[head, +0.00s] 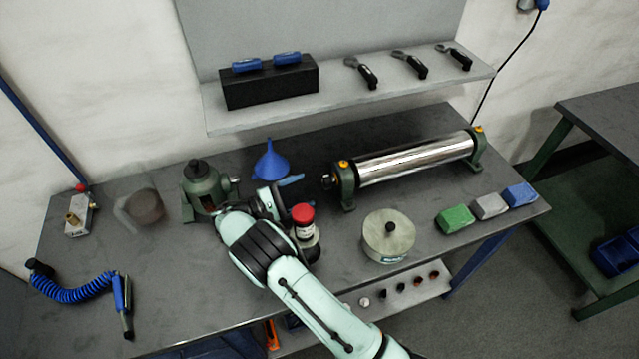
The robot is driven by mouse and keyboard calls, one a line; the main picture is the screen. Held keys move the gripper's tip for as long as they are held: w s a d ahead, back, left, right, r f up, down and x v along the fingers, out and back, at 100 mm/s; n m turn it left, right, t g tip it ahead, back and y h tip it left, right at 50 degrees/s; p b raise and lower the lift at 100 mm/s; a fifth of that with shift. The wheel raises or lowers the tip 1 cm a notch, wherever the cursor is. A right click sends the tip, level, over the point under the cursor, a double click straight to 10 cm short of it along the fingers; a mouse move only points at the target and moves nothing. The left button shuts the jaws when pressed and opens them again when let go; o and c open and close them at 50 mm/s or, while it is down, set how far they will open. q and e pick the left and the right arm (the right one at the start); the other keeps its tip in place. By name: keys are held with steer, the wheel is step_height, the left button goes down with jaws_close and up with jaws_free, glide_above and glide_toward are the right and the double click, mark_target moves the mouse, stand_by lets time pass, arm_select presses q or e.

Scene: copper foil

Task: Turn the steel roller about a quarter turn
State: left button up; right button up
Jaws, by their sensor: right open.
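The steel roller (415,159) is a shiny cylinder in the head view. It lies between two dark green end stands with yellow-orange caps, at the back right of the grey workbench. A dark shaft end sticks out at its left. My right gripper (277,199) is open. It is left of the roller and apart from it, near the middle of the bench, with its fingers partly hidden behind the wrist and a red-capped bottle (303,217). I cannot see anything held in it. My left gripper is out of view.
A blue funnel (270,163) and a dark green device (203,188) stand close to my right gripper. A round lidded tin (388,239) sits in front of the roller. Green (455,219), grey (489,206) and blue (520,194) blocks lie at the right. A shelf (340,98) overhangs the back.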

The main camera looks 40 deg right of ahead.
mark_target(323, 183)
steer(key=d, duration=0.4)
steer(key=s+d, duration=0.1)
steer(key=d, duration=0.1)
steer(key=shift+d, duration=0.15)
steer(key=shift+c, duration=0.3)
steer(key=c, duration=1)
